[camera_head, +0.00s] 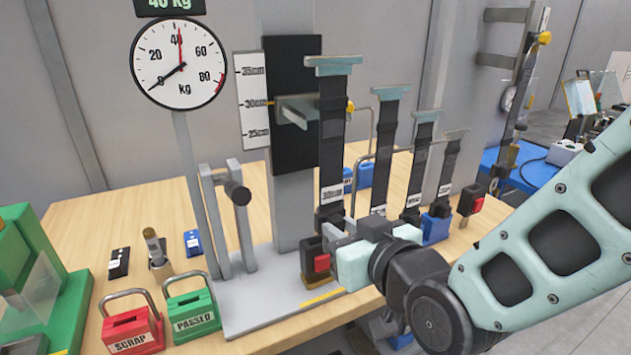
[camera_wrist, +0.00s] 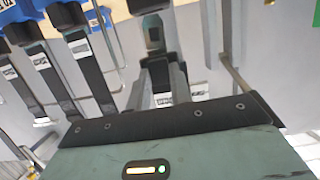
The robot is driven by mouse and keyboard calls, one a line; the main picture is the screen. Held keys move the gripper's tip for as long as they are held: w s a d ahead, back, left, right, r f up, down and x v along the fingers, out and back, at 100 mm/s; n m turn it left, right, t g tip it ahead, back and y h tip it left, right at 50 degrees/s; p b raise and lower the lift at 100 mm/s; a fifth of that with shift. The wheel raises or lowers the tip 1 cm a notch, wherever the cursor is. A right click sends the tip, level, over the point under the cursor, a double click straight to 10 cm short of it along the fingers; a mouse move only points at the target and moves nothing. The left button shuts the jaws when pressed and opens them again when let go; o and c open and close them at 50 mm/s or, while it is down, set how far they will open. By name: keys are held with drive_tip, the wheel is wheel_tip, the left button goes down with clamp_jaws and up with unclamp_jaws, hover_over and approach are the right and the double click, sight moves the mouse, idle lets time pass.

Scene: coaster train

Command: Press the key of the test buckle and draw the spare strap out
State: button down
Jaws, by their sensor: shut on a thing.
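The test buckle (camera_head: 314,263) is a dark block with a red key, standing on the base plate at the front of the bench. A black strap (camera_head: 332,140) with a white label hangs from a teal bar above it. My gripper (camera_head: 335,238) is at the strap's lower end, right beside the buckle. In the wrist view my gripper (camera_wrist: 163,80) is shut on the dark strap (camera_wrist: 160,72), with its label showing between the fingers. The fingers hide the lower end, so I cannot tell whether it sits in the buckle.
A red SCRAP box (camera_head: 132,332) and a green PASSED box (camera_head: 193,315) stand at the front left. A dial gauge (camera_head: 178,62) and a post with a ruler (camera_head: 252,98) rise behind.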

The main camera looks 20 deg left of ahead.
drive_tip(key=s+d+b, duration=0.2)
drive_tip(key=s+d, duration=0.2)
drive_tip(key=d, duration=0.1)
drive_tip(key=shift+s+d, duration=0.3)
drive_tip(key=shift+s, duration=0.1)
idle(0.5)
